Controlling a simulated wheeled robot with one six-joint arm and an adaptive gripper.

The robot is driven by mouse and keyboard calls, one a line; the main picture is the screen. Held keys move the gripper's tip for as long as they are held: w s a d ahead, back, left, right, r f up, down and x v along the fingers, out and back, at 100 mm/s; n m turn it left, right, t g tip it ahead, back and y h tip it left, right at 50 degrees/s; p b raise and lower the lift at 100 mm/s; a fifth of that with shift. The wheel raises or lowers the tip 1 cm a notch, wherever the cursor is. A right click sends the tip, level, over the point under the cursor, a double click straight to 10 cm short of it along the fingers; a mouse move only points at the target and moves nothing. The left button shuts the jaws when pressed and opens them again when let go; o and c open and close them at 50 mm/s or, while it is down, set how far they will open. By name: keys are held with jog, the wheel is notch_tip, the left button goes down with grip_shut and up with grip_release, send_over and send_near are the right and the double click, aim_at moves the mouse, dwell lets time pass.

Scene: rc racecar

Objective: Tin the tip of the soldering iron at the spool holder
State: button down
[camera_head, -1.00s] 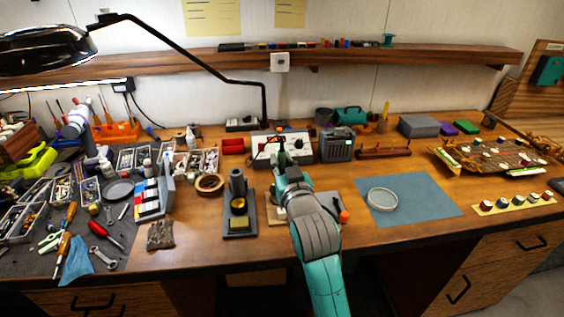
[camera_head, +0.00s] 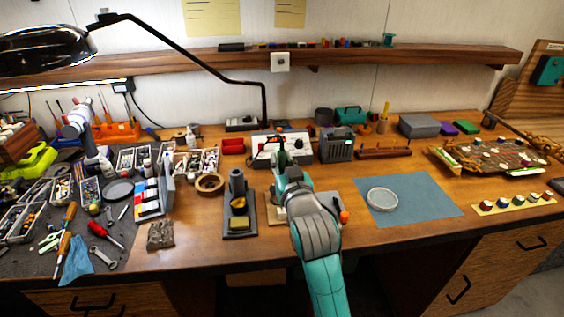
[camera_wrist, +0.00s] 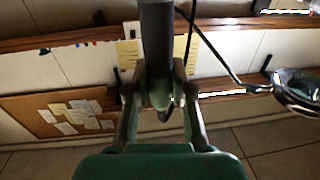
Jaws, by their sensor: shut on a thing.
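My gripper (camera_wrist: 160,92) is shut on a dark, round-handled tool, which looks like the soldering iron (camera_wrist: 157,35). The fingers close around it from both sides; I cannot make out its tip. In the head view my gripper (camera_head: 284,160) is above the middle of the bench, in front of the white-faced station (camera_head: 264,150), with my forearm hiding what lies beneath. The iron's stand (camera_head: 238,185), with a dark holder and a yellow pad, is just to the left. I cannot pick out the spool holder with certainty.
A tape roll (camera_head: 210,184) lies left of the stand. A grey-green box unit (camera_head: 336,146) stands behind right. A blue mat (camera_head: 425,200) with a round dish (camera_head: 382,199) lies at right. A black lamp (camera_head: 45,50) hangs at upper left. The left bench is crowded with tools.

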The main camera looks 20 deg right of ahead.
aim_at(282, 141)
jog(key=shift+r, duration=2.95)
